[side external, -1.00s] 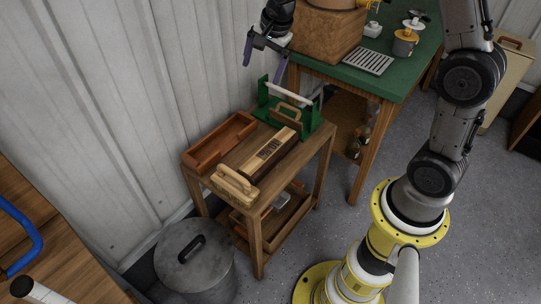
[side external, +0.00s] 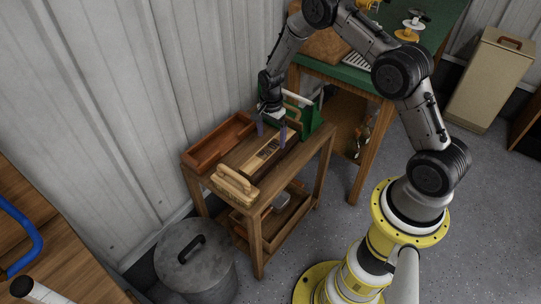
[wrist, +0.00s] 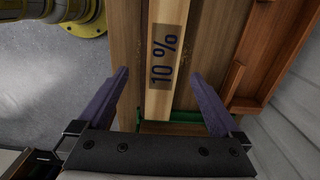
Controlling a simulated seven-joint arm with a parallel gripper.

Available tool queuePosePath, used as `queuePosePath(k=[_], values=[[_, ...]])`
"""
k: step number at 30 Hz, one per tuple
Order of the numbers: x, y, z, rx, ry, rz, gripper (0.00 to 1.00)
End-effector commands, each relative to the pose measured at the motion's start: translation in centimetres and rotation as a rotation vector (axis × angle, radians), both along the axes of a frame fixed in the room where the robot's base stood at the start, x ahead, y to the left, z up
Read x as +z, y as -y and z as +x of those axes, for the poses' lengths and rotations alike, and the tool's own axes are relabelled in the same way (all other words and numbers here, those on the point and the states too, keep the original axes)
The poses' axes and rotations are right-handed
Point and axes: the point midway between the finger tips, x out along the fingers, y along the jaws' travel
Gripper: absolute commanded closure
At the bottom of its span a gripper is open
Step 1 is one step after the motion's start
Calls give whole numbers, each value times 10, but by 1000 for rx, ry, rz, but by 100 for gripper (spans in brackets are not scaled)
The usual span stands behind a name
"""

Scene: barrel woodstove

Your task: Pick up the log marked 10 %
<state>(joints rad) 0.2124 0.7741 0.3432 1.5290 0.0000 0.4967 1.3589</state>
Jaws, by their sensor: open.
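The log marked 10 % is a pale squared wooden piece with a dark label, lying on the small wooden stand (side external: 316,150). In the wrist view the log (wrist: 165,95) runs up the middle of the picture, and its "10 %" label is readable. In the side view the log (side external: 248,163) is partly hidden by my gripper (side external: 272,136). My gripper (wrist: 159,75) is open, with one purple finger on each side of the log in the wrist view. Gaps show between the fingers and the log. How far the fingertips are above the stand top is hard to tell.
A reddish wooden tray (side external: 217,140) lies left of the log. A wooden-handled block (side external: 235,184) is at the stand's near end. A green holder (side external: 309,119) stands at the far end. A lidded metal bin (side external: 194,256) and a green-topped table (side external: 375,80) flank the stand.

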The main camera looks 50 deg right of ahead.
Motion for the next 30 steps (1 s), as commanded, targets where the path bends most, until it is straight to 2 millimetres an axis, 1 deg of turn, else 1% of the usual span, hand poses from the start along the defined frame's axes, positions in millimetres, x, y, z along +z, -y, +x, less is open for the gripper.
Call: queuePosePath(k=[1, 8, 15, 17, 20, 26, 28, 30], values=[[-6, 0, 0, 0, -1, 0, 0], [-21, -1, -1, 1, -1, 0, 0], [-54, -5, -2, 1, 0, 0, 0], [-60, -5, -2, 1, -1, 1, 0], [-65, -4, -2, 1, 1, 0, 0], [-65, -4, -1, 1, 2, 0, 0], [-65, -4, -2, 1, 2, 0, 9], [-65, -4, -2, 1, 2, 0, 22]])
